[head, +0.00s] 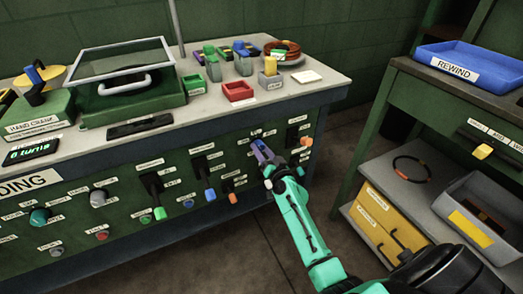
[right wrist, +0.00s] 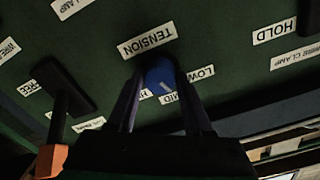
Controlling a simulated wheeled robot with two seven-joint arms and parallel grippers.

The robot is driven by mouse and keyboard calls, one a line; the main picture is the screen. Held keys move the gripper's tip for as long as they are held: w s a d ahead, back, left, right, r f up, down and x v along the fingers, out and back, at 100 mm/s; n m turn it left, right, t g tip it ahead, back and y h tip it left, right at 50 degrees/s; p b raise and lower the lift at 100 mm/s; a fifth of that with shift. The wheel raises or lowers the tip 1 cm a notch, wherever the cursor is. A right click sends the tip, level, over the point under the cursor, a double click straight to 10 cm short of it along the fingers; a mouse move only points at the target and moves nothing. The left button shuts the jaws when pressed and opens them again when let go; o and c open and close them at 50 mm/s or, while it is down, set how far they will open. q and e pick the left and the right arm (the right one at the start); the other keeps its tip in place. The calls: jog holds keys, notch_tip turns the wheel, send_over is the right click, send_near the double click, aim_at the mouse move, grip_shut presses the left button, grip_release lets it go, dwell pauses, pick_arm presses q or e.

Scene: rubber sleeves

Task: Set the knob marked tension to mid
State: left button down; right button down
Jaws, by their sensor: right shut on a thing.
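The blue tension knob (right wrist: 160,74) sits on the green panel under the label TENSION (right wrist: 147,40) in the right wrist view. The label LOW (right wrist: 202,73) is to its right, MID (right wrist: 169,98) is below it, and a label starting with H, mostly hidden, is at lower left. A pale pointer line on the knob's face looks aimed down toward MID; its exact angle is hard to tell. My right gripper (right wrist: 160,96) is shut on the knob, a finger on each side. In the head view my right gripper (head: 262,149) is at the panel and largely hides the knob. My left gripper is out of view.
A black lever with an orange end (right wrist: 50,158) stands out left of the gripper in the right wrist view. A green cart (head: 380,120) with a blue tray (head: 470,58) stands at right.

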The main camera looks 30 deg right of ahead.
jog(key=shift+m, duration=2.1)
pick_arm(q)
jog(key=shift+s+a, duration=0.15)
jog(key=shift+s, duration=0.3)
pick_arm(e)
jog(key=shift+c, duration=1.6)
grip_release()
